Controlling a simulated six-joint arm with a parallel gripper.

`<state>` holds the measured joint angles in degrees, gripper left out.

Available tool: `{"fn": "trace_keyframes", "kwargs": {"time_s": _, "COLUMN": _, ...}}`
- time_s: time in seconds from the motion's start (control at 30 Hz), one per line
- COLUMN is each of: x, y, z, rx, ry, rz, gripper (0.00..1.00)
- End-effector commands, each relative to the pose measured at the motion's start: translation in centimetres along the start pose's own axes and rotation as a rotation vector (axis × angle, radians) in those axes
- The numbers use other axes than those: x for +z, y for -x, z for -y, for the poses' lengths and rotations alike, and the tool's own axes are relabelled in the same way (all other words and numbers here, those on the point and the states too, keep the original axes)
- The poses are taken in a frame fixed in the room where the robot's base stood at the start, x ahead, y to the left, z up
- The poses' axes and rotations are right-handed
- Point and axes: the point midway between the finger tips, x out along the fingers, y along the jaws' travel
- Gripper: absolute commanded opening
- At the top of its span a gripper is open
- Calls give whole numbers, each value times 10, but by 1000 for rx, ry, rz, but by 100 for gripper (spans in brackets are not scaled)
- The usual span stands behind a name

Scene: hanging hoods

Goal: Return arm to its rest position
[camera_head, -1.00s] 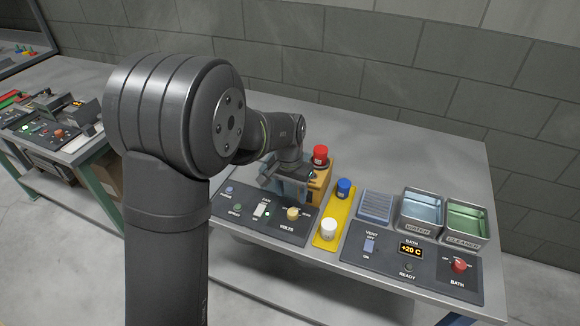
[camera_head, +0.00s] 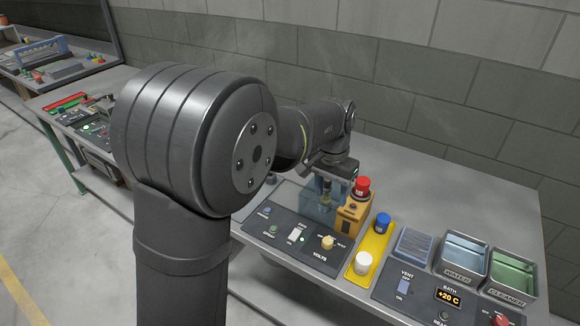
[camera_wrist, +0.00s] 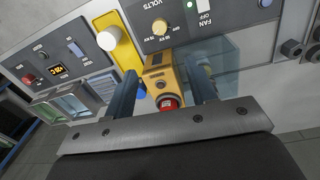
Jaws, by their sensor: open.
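My gripper (camera_head: 331,182) is above the bench, at the orange block and the clear bluish box, with its fingers pointing down. In the wrist view my gripper (camera_wrist: 162,70) shows two blue-grey fingers spread apart with nothing clasped between them. The clear bluish box (camera_head: 318,206) stands behind the volts panel, partly hidden by the gripper.
A ribbed blue rack (camera_head: 413,243), a water tray (camera_head: 466,254) and a cleaner tray (camera_head: 513,275) stand to the right. The bench's back right is clear.

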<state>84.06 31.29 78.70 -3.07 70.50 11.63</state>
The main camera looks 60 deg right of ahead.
Motion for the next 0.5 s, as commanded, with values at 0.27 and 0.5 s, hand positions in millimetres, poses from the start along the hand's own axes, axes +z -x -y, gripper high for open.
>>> {"fn": "trace_keyframes", "kwargs": {"time_s": 0.27, "x": 0, "y": -1, "z": 0, "rx": 0, "ry": 0, "rz": 0, "gripper": 51}}
{"fn": "trace_keyframes", "kwargs": {"time_s": 0.5, "x": 0, "y": -25, "z": 0, "rx": 1, "ry": 0, "rz": 4, "gripper": 51}}
